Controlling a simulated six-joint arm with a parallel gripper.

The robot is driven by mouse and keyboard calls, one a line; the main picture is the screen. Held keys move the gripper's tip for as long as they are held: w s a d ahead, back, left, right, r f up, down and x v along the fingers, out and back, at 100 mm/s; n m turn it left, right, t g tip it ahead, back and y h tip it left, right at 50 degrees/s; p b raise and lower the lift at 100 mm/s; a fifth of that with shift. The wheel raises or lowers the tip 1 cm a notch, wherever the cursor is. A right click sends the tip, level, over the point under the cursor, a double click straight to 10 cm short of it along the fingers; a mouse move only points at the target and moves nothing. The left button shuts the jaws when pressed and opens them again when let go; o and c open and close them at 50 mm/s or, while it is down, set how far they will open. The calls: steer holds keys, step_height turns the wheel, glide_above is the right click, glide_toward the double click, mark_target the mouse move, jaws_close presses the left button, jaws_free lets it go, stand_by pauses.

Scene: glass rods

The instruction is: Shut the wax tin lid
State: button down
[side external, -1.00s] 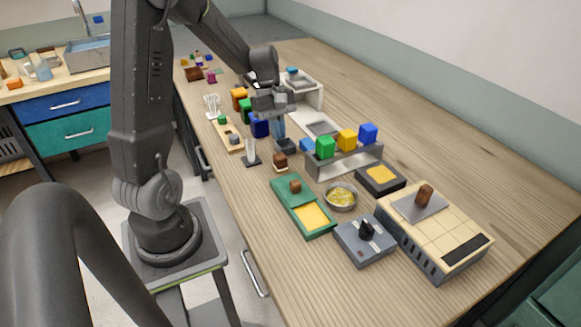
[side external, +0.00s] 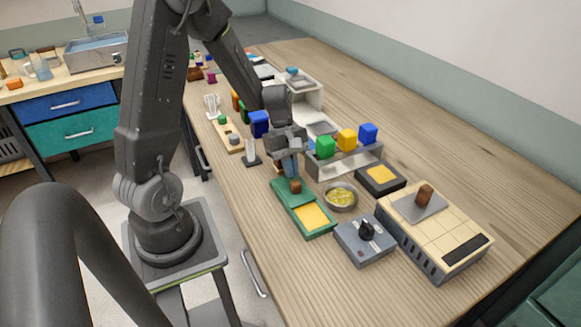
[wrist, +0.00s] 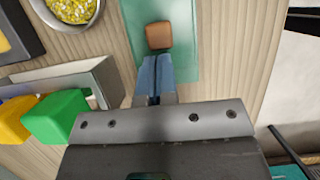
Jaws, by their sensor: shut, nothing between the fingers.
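The green tin (side external: 314,229) lies on the bench with yellow wax (side external: 311,215) showing in its near half. Its green lid (side external: 281,191) covers the far half and carries a brown block-like knob (side external: 295,186). In the wrist view the knob (wrist: 159,35) stands on the pale green lid (wrist: 181,61). My gripper (side external: 291,175) is shut and empty, pointing down close behind the knob. In the wrist view its blue fingertips (wrist: 155,62) are together just below the knob; whether they touch it I cannot tell.
A bowl of yellow bits (side external: 341,197) and a dark box with a yellow top (side external: 380,180) stand right of the tin. A grey knob box (side external: 364,240) is near its front right. A grey rack (side external: 345,161) holds coloured cubes. Bench left of the tin is clear.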

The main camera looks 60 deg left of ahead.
steer(key=d, duration=0.8)
steer(key=shift+d, duration=0.4)
steer(key=shift+a, duration=0.1)
